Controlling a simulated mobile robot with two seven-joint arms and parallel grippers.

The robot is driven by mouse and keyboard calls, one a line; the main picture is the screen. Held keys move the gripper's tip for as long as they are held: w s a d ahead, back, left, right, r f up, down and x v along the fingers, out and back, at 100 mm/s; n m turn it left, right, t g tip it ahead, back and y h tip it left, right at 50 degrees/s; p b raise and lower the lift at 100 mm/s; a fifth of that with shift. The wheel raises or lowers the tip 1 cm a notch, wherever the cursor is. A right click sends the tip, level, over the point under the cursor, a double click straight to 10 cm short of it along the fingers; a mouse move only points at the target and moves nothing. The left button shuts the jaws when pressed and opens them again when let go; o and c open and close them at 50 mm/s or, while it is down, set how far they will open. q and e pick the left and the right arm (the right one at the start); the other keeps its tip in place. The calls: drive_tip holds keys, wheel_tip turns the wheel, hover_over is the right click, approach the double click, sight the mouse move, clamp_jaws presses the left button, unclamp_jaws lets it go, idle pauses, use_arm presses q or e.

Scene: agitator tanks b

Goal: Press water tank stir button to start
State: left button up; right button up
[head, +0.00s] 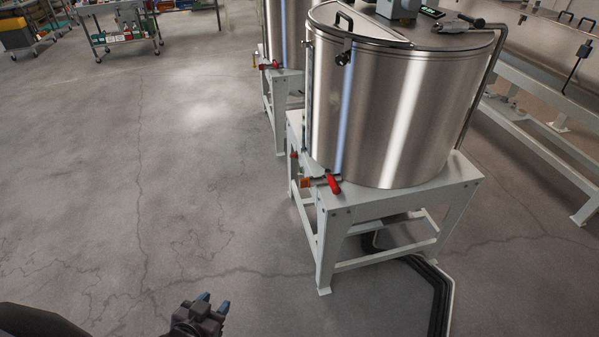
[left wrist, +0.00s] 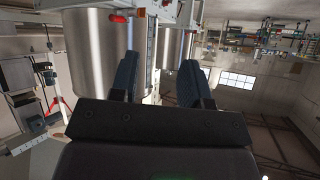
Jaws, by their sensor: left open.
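A large steel tank (head: 385,110) stands on a white frame (head: 365,200) right of centre in the head view. I cannot make out a stir button. My left gripper (head: 213,302) is at the bottom of the head view, low and left of the tank, over open floor. In the left wrist view the fingers of the left gripper (left wrist: 157,78) are apart with nothing between them. My right gripper is not in view.
A red-handled valve (head: 333,184) sticks out at the tank's lower left. A second tank (head: 286,35) stands behind, and a horizontal vessel (head: 550,50) is at right. Dark hoses (head: 438,285) lie on the floor. A cart (head: 122,22) is far left. The left floor is clear.

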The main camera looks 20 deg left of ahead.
use_arm(q)
drive_tip(key=shift+w+r, duration=0.1)
drive_tip(key=shift+w, duration=0.15)
clamp_jaws()
drive_tip(key=shift+s, duration=0.3)
idle(0.5)
drive_tip(key=shift+w, duration=0.2)
